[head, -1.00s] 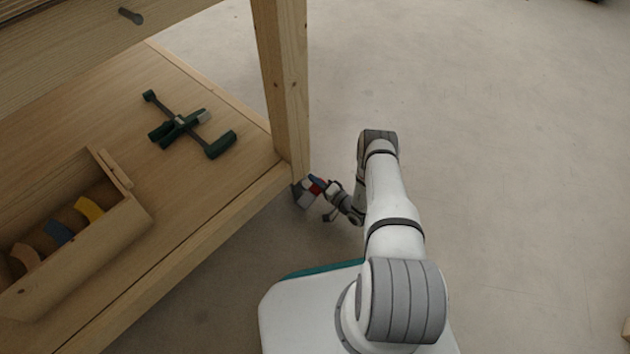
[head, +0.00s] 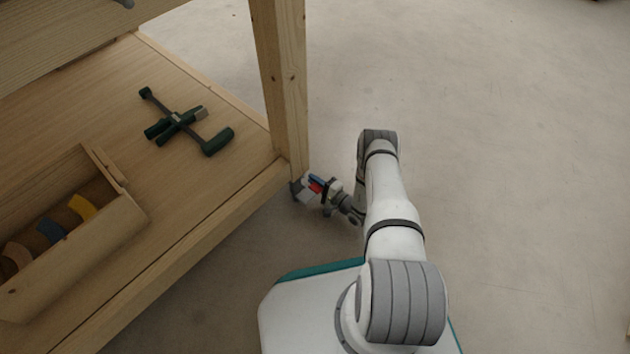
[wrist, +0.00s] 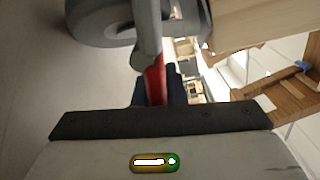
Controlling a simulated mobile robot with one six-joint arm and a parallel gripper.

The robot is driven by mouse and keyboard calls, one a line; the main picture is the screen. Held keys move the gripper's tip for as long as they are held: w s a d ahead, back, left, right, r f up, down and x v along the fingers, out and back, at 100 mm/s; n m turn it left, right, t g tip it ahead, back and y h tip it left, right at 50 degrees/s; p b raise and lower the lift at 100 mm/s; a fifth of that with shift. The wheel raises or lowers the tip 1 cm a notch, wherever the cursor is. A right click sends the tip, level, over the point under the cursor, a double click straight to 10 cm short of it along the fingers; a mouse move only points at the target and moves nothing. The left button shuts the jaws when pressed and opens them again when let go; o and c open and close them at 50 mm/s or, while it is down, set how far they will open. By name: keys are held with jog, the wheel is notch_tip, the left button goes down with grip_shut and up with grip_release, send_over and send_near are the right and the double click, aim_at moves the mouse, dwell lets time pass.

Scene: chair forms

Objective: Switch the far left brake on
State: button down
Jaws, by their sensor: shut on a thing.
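A caster (head: 296,190) sits under the corner leg of the wooden workbench (head: 283,85). Its grey wheel (wrist: 100,18) shows at the top of the wrist view. A red brake lever (head: 316,185) is beside the caster, and it shows again between my dark fingers in the wrist view (wrist: 154,82). My gripper (head: 322,188) is low by the foot of the leg, shut on the red lever. The fingers (wrist: 157,88) hide part of the lever. I cannot tell from its angle whether the brake is on.
The workbench's lower shelf holds a green clamp (head: 180,118) and a wooden box (head: 90,250) with coloured arched pieces. The shelf edge and leg stand close to my gripper. The floor (head: 480,130) to the right is clear.

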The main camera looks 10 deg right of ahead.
jog(key=shift+f+m, duration=0.15)
jog(key=shift+m, duration=0.15)
jog(key=c, duration=1.5)
grip_release()
jog(key=p+v, duration=0.2)
jog(key=v, duration=0.4)
jog(key=shift+s+d+p, duration=0.25)
jog(key=shift+p, duration=0.1)
jog(key=shift+s+d, duration=0.3)
jog(key=shift+s, duration=0.2)
